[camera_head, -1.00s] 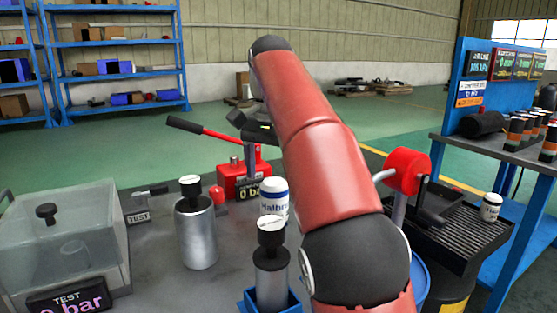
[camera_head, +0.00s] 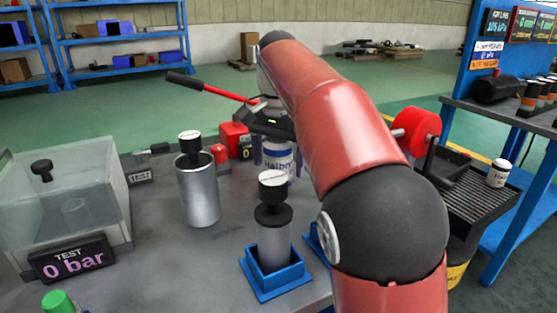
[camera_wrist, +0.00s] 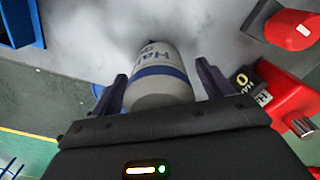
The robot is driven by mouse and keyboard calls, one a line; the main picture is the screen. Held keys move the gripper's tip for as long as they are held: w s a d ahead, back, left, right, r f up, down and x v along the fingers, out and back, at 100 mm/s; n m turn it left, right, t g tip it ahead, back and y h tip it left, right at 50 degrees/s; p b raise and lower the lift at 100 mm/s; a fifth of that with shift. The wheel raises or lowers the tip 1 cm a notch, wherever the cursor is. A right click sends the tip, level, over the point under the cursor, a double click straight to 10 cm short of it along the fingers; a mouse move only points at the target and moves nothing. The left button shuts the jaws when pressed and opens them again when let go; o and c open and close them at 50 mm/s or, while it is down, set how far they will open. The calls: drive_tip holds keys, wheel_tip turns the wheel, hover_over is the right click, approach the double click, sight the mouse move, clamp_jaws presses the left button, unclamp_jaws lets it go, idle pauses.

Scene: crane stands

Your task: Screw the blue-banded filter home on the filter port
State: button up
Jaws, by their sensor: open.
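The blue-banded filter (camera_head: 279,161) is a white canister with dark lettering, standing on the grey bench behind the arm's elbow. In the wrist view the filter (camera_wrist: 160,72) shows its white body and blue band between my two fingers. My gripper (camera_wrist: 163,80) is open, with one finger on each side of the filter and gaps showing on both sides. In the head view my arm hides part of the gripper and of the filter's surroundings. I cannot make out the filter port in either view.
A red hand pump (camera_head: 234,140) stands close beside the filter. A metal cylinder (camera_head: 198,193) and a black-topped cylinder in a blue holder (camera_head: 273,274) stand in front. A clear test box (camera_head: 65,205) is at left. Another white canister (camera_head: 498,173) stands on a grated tray at right.

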sight(279, 141)
drive_tip(key=c, duration=1.3)
drive_tip(key=shift+r+p, duration=0.5)
drive_tip(key=shift+r, duration=1.45)
